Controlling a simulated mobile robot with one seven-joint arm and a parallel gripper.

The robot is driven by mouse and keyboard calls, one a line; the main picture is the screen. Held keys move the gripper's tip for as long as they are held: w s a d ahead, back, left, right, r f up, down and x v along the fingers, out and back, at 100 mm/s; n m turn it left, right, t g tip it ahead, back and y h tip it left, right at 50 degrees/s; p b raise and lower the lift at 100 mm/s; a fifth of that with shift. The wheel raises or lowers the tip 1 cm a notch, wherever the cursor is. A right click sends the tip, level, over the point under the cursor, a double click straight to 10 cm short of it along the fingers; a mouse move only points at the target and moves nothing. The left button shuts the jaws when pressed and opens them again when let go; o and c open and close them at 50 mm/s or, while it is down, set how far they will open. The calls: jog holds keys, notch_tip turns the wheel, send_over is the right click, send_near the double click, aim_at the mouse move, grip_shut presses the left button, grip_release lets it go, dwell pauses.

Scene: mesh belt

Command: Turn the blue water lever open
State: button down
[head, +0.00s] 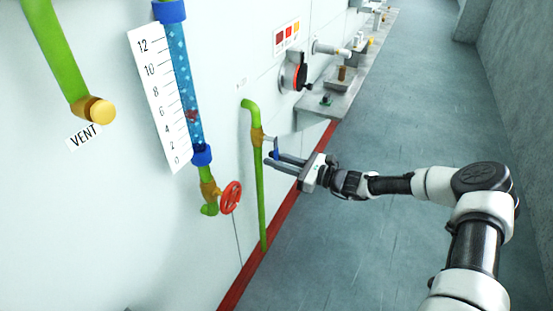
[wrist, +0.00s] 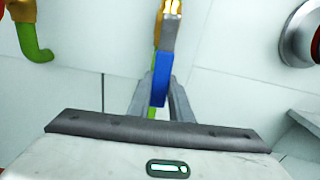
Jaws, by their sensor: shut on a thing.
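The blue water lever (head: 276,149) sits on the brass valve (head: 257,136) of a thin green pipe (head: 261,200) on the white wall. In the wrist view the lever's blue grip (wrist: 160,79) hangs from a grey arm below the brass fitting (wrist: 172,8). My gripper (head: 271,159) reaches in from the right at the lever. In the wrist view my gripper (wrist: 160,100) has its two fingers on either side of the blue grip, shut on it. The fingers partly cover the pipe behind.
A red handwheel (head: 231,197) is on the wall left of the pipe, under a clear blue column (head: 181,85) with a numbered scale (head: 159,95). A round black and red fitting (head: 294,77) and a grey shelf (head: 333,102) stand farther back. The floor (head: 400,120) at right is clear.

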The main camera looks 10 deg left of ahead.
jog(key=c, duration=1.6)
grip_release()
jog(key=v, duration=1.7)
jog(key=shift+d, duration=0.2)
